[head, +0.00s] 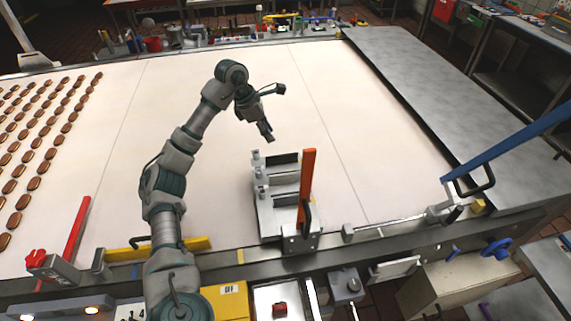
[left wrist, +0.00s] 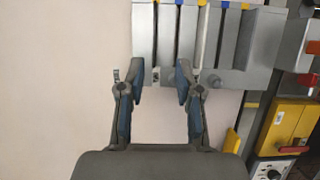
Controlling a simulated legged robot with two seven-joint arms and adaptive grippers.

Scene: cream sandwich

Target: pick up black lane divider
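A grey metal divider rack (head: 270,219) stands at the near middle edge of the pale belt. Upright dark plates sit in it; the rearmost dark plate (head: 286,158) looks like a black lane divider. In the left wrist view the rack's grey plates (left wrist: 187,35) have blue and yellow marks at the top, and I cannot tell which is the black divider. My left gripper (head: 268,131) is above the belt, just behind the rack. My right gripper is not in view.
An orange upright bar (head: 307,185) stands at the rack's right side. Rows of brown pieces (head: 35,140) lie on the belt at left. A blue bar (head: 520,137) juts in at right.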

